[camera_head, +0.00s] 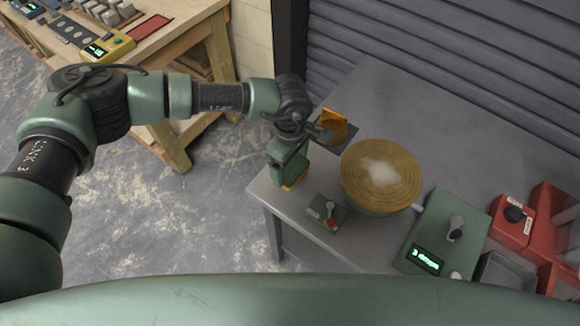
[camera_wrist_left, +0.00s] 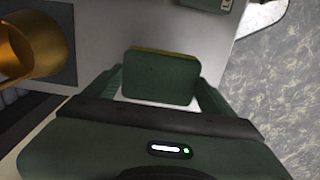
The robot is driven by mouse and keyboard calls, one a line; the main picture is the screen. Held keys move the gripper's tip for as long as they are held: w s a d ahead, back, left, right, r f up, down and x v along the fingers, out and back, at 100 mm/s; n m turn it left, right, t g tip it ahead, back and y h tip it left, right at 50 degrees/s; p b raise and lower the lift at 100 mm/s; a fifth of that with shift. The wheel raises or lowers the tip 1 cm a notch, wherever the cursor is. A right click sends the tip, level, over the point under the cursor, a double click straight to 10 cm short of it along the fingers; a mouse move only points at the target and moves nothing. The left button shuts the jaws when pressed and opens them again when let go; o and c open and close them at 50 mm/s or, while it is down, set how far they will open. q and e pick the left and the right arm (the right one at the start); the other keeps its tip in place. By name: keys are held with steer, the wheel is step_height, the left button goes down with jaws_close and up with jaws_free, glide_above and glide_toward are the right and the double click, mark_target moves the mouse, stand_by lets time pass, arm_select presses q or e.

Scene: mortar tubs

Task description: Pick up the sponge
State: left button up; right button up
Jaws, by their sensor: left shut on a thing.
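The sponge (camera_wrist_left: 160,78) is a rounded block with a dark green face and a thin yellow edge. In the left wrist view it sits between the two fingers of my left gripper (camera_wrist_left: 160,92), which is shut on it. In the head view my left gripper (camera_head: 290,168) is over the left corner of the grey table, with the sponge's yellow side (camera_head: 294,184) showing at its lower end. Whether the sponge touches the table cannot be told. My right gripper is not in view.
A brass-coloured holder (camera_head: 333,125) stands on a dark plate beside the gripper. A round-topped tub (camera_head: 381,176), a small lever box (camera_head: 327,211) and a green control box (camera_head: 440,233) stand to the right. Red bins (camera_head: 512,222) are at far right. A wooden bench (camera_head: 190,25) is at upper left.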

mark_target(290, 167)
arm_select(q)
step_height(290, 167, up, 19)
steer(key=b, duration=0.5)
steer(key=shift+f, duration=0.15)
